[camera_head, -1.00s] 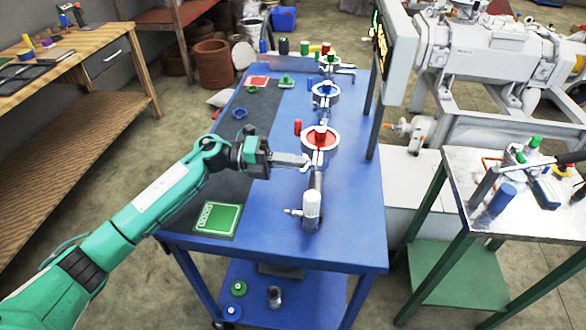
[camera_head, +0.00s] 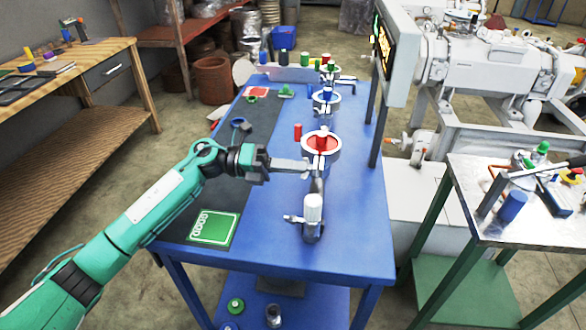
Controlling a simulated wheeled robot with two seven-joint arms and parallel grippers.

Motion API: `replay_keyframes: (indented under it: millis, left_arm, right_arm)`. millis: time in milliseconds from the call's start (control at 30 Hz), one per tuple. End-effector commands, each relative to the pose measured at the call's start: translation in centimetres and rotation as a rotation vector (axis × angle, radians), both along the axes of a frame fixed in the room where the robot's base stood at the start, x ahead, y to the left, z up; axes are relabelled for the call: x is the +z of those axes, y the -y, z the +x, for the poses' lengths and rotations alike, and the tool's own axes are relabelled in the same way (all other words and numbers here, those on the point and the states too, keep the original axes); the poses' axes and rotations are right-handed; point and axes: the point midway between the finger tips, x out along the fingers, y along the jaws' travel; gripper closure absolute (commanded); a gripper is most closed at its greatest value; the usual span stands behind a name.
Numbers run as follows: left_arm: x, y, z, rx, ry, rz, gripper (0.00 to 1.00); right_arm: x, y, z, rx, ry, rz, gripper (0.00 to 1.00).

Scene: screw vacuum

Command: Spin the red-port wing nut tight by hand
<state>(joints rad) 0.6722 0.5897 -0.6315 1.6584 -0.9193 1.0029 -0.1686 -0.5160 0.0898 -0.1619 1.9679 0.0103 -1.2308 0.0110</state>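The red port (camera_head: 322,144) is a silver-ringed flange with a red top on the blue bench. My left gripper (camera_head: 305,166) reaches in from the left, and its fingertips are at the near left side of the red port's clamp, just below the rim. The wing nut is too small and too hidden by the fingers to make out. The fingers look close together, but I cannot tell whether they grip anything. My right gripper is not in view.
A white-capped fitting (camera_head: 313,208) stands in front of the red port. A red cylinder (camera_head: 298,132) stands behind left, and the blue port (camera_head: 326,97) farther back. A green card (camera_head: 213,227) lies on the dark mat. A post with a display (camera_head: 395,50) rises at right.

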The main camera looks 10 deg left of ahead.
Motion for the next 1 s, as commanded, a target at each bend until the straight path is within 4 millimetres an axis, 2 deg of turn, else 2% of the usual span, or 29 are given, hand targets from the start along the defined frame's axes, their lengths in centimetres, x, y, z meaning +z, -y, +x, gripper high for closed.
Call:
replay_keyframes:
  millis: [367,400,500,833,1000]
  left_arm:
    - [-0.2,0.0,0.0,-0.001,0.000,0.003,1.00]
    - [-0.2,0.0,0.0,-0.001,0.000,0.003,0.89]
    - [-0.1,0.0,0.0,0.000,0.000,0.001,0.73]
    - [-0.1,-0.4,0.0,0.001,0.001,0.002,0.73]
    - [-0.3,-2.7,0.0,0.003,-0.001,0.003,0.73]
  right_arm:
    - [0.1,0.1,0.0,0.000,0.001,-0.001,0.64]
    - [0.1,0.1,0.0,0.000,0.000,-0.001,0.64]
    - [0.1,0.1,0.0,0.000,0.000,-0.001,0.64]
    - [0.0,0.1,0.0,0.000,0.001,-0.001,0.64]
    - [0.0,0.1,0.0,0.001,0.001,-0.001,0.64]
